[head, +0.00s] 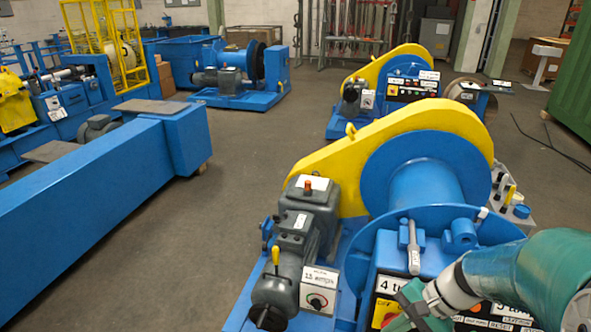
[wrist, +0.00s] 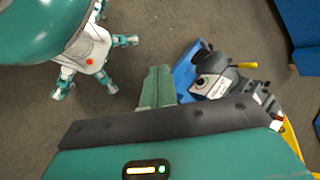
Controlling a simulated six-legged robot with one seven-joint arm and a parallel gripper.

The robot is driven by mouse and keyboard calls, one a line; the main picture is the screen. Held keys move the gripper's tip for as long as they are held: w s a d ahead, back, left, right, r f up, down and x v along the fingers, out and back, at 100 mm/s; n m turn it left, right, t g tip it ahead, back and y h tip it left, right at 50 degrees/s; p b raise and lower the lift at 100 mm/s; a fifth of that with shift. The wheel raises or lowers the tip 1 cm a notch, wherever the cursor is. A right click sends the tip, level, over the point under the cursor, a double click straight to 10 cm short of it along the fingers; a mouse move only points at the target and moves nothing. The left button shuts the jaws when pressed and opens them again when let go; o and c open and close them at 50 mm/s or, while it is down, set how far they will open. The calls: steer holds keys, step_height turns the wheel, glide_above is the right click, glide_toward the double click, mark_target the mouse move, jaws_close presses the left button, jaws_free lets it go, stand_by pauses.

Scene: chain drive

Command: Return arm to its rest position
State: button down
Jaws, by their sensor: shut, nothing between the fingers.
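My arm (head: 530,270) reaches in from the lower right of the head view, with teal and white links. My gripper (head: 410,298) is at its end, low in the picture, in front of the labelled control box (head: 388,285) of the near blue and yellow machine. In the wrist view my gripper (wrist: 157,75) shows its green fingers together and empty. Part of the gripper is cut off by the lower edge of the head view. I cannot tell how far it is from the control box.
The near machine has a yellow chain guard (head: 330,160), a blue drum (head: 425,185) and a grey motor (head: 290,260). A long blue beam (head: 100,190) lies at left. A similar machine (head: 400,85) stands behind. Grey floor (head: 235,160) is clear between them.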

steer(key=s+a+r+n+t+h, duration=0.2)
steer(key=s+r+n+h, duration=0.1)
steer(key=r, duration=0.4)
steer(key=s+a+r+n+t+h, duration=0.2)
steer(key=s+r+n+t+h, duration=0.1)
steer(key=r+n, duration=0.3)
step_height(320, 180, up, 2)
steer(key=shift+a+n+h, duration=0.2)
steer(key=shift+n+h, duration=0.1)
steer(key=shift+h, duration=0.1)
steer(key=shift+d, duration=0.1)
